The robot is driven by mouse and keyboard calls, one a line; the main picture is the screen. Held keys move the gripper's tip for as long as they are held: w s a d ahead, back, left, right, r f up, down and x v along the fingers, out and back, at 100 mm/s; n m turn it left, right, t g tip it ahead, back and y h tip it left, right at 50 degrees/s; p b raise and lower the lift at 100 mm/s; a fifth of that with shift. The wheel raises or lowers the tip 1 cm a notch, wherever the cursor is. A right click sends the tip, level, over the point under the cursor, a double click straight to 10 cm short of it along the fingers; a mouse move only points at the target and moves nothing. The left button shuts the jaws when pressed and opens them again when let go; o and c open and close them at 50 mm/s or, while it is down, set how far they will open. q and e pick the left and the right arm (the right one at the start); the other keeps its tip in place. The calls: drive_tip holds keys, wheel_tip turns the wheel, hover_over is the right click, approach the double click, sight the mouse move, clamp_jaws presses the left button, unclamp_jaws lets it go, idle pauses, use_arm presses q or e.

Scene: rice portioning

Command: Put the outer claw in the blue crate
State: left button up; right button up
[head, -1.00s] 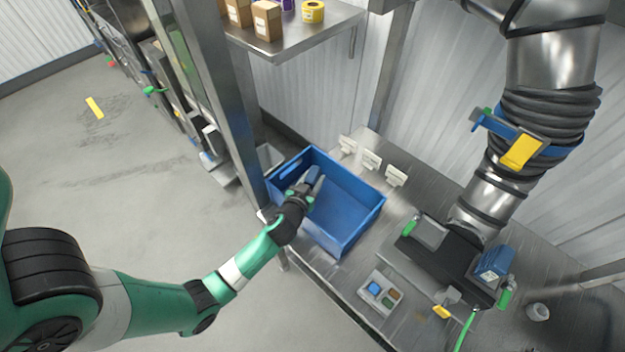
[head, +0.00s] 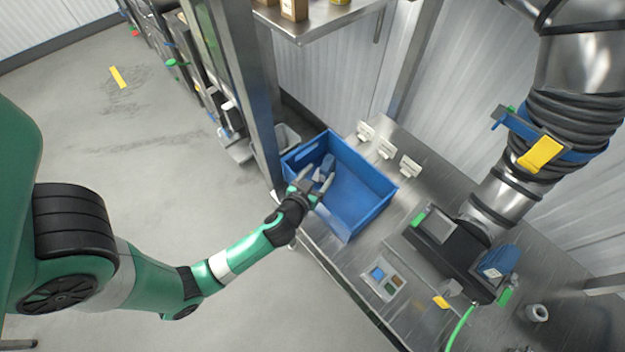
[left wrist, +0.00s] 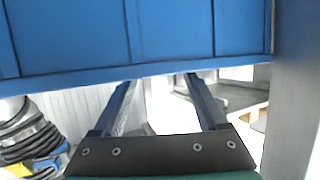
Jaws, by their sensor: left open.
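The blue crate (head: 372,213) stands on the steel table. A small grey-blue piece (head: 325,164) lies inside it near the left end; it may be the outer claw, but I cannot make out its shape. My left gripper (head: 314,181) is over the crate's near left rim, open, with its fingers pointing toward the inside. In the left wrist view, the two fingers of my left gripper (left wrist: 158,86) are apart with nothing between them. The blue crate wall (left wrist: 170,30) fills the top of that view. My right gripper is not in view.
A steel post (head: 255,100) rises just left of the crate. A shelf (head: 340,18) hangs above.

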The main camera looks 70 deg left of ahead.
use_arm(q)
drive_tip(key=v, duration=0.5)
drive_tip(key=shift+d+r, duration=0.1)
drive_tip(key=shift+r, duration=0.1)
drive_tip(key=w+d+r+m+t+h, duration=0.1)
drive_tip(key=w+d+r+t, duration=0.3)
drive_tip(key=r, duration=0.7)
drive_tip(key=w+d+r+t+h, duration=0.1)
drive_tip(key=w+d+r+t, duration=0.1)
drive_tip(key=w+r, duration=0.65)
drive_tip(key=w+d+r+m+t+h, duration=0.1)
drive_tip(key=w+d+r+t, duration=0.25)
drive_tip(key=r, duration=0.85)
drive_tip(key=s+d+r+m+t+h, duration=0.3)
drive_tip(key=r, duration=0.6)
drive_tip(key=s+d+r+m+t+h, duration=0.2)
drive_tip(key=s+d+r+h, duration=0.15)
drive_tip(key=r, duration=0.65)
drive_tip(key=s+d+r+m+t+h, duration=0.2)
drive_tip(key=d+r+m+t, duration=0.1)
drive_tip(key=r, duration=0.6)
wheel_tip(320, 180, up, 22)
drive_tip(key=p, duration=2.1)
drive_tip(key=shift+f, duration=0.15)
